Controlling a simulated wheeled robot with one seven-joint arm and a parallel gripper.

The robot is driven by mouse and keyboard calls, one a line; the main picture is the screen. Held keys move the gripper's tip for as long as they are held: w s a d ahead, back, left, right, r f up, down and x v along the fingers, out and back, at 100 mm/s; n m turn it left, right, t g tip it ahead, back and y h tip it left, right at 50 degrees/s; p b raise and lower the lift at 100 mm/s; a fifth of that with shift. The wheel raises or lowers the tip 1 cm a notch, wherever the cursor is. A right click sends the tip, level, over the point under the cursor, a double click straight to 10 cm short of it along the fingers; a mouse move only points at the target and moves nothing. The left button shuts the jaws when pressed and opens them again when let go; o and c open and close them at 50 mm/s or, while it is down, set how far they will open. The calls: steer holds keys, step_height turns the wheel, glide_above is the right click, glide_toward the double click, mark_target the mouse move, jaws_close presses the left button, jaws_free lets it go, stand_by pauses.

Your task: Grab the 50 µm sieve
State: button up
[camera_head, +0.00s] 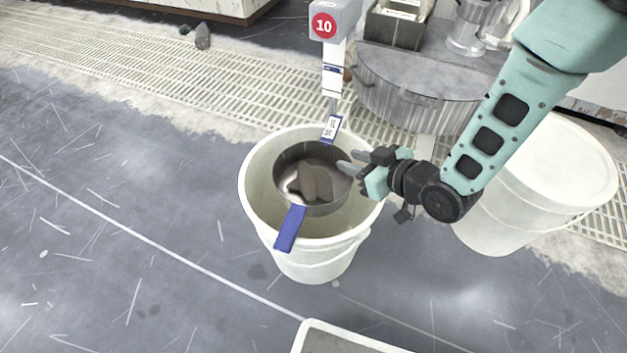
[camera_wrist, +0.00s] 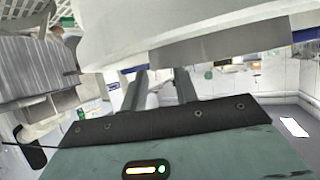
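The 50 µm sieve (camera_head: 318,190) is a round metal pan with a blue handle at the front and a labelled blue tab at the back. It sits in the mouth of a white bucket (camera_head: 255,210), with dark wet residue inside. My gripper (camera_head: 350,162) is at the sieve's right side, fingertips close to its rim. I cannot tell whether they touch it. In the wrist view my gripper (camera_wrist: 160,80) has two fingers apart with nothing clearly held between them. The sieve's grey wall (camera_wrist: 205,50) and blue handle ends show beyond the fingertips.
A second white bucket (camera_head: 560,165) stands at the right, behind my arm. A pale tray edge (camera_head: 310,335) shows at the bottom. The left floor is open.

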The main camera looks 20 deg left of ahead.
mark_target(342, 156)
steer(key=b+x, duration=0.1)
steer(key=x, duration=0.3)
steer(key=shift+w+r+b, duration=0.1)
steer(key=shift+w+b, duration=0.1)
steer(key=shift+b, duration=0.2)
jaws_close()
steer(key=shift+r, duration=0.1)
